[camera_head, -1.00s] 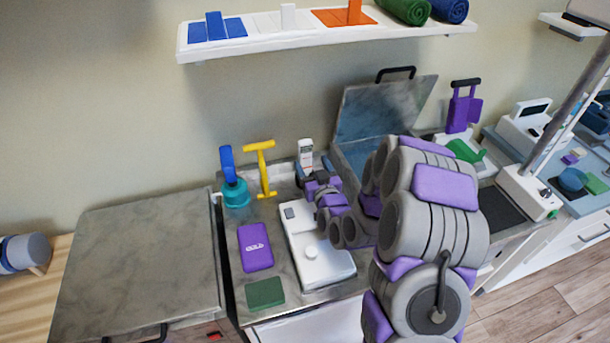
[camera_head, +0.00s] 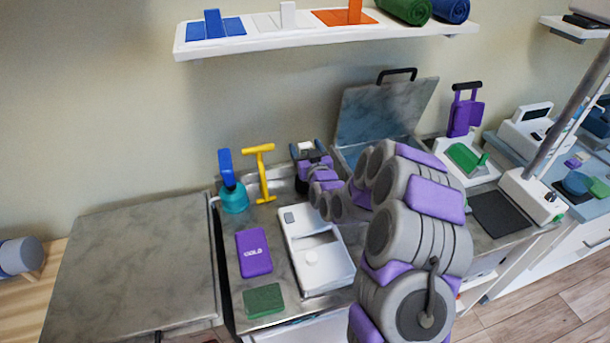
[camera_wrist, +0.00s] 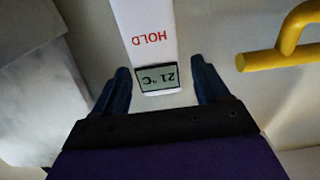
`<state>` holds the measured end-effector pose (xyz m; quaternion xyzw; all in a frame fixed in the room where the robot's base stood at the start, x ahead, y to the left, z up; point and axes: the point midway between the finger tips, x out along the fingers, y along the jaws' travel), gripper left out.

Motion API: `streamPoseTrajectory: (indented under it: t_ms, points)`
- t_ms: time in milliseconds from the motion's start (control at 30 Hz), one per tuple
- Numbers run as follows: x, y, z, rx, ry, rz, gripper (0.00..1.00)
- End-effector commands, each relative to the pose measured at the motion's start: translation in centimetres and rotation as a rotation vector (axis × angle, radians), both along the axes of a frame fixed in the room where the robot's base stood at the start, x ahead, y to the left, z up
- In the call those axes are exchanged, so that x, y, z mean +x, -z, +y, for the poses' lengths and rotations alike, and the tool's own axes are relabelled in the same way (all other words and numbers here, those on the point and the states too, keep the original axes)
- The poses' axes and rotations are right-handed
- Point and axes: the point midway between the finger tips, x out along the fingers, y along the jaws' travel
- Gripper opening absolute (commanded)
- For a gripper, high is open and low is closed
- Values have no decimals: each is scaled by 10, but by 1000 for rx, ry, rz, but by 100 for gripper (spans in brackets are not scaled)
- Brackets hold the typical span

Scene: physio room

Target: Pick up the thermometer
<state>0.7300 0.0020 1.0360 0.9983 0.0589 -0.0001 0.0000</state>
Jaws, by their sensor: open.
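The thermometer (camera_wrist: 145,42) is white, with red "HOLD" lettering and a small grey display reading 21 °C. In the wrist view its display end lies between the two dark blue fingers of my gripper (camera_wrist: 162,90), with a gap on each side. In the head view my gripper (camera_head: 307,150) is at the back of the counter, and only a small pale part of the thermometer (camera_head: 305,147) shows there. The rest of it is hidden by the gripper. My gripper is open.
A yellow T-shaped handle (camera_head: 263,173) and a teal-and-blue object (camera_head: 232,190) stand just left of my gripper. A white device (camera_head: 318,262), a purple pack (camera_head: 254,252) and a green block (camera_head: 264,300) lie nearer. A metal box with raised lid (camera_head: 382,115) is at the right.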

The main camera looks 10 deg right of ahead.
Motion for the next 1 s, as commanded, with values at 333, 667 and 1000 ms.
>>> streamPoseTrajectory:
  t_ms: [333, 667, 1000]
  points:
    - [9, 0, 1, 0, 0, 1, 74]
    - [9, 0, 1, 0, 0, 1, 43]
    - [9, 0, 1, 0, 0, 1, 10]
